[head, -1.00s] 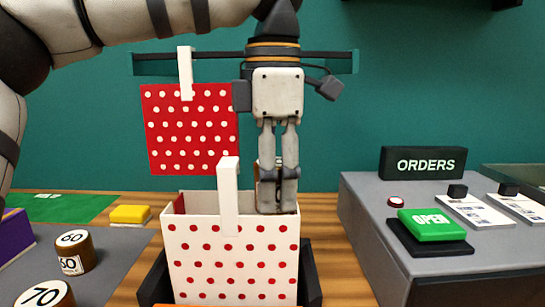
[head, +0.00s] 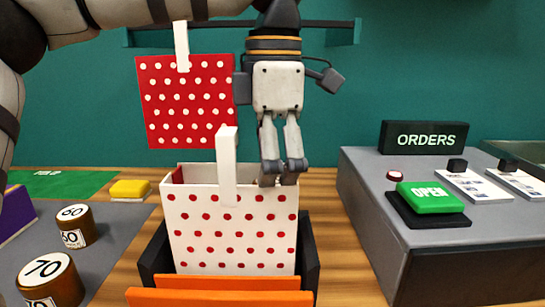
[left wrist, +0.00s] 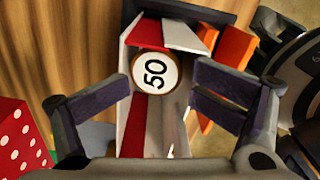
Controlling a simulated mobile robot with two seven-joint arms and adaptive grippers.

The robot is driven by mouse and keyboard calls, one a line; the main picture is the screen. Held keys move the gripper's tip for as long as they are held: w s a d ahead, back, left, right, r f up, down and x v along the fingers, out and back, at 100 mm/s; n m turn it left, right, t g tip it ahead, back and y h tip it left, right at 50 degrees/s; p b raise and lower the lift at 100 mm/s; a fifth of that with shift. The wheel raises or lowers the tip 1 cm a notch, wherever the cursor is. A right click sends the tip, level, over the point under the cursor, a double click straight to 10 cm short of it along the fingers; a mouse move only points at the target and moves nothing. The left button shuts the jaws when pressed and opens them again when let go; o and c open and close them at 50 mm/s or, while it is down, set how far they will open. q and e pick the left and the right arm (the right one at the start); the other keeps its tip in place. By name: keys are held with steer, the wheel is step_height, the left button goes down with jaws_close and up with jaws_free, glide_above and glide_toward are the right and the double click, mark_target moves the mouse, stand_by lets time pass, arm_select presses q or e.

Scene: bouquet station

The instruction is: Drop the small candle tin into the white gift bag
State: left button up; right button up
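The white gift bag with red dots (head: 232,235) stands upright in a dark holder. In the left wrist view its open mouth (left wrist: 133,128) shows from above. The small candle tin, with a round white top marked 50 (left wrist: 155,72), is inside the bag between its walls. The tin is hidden in the head view. My left gripper (head: 284,166) points down over the right part of the bag's mouth, its fingertips near the rim. In the left wrist view its fingers (left wrist: 160,92) are spread wide, apart from the tin. My right gripper is not in view.
Brown tins marked 60 (head: 74,226) and 70 (head: 50,280) stand on a grey mat at left, near a yellow block (head: 130,189). A red dotted bag (head: 187,100) hangs behind. A grey console (head: 365,225) with a green OPEN button (head: 430,197) is at right.

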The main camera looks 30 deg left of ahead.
arm_select(q)
steer(key=shift+r, duration=0.4)
stand_by(0.6)
step_height(320, 180, up, 8)
stand_by(0.8)
stand_by(0.3)
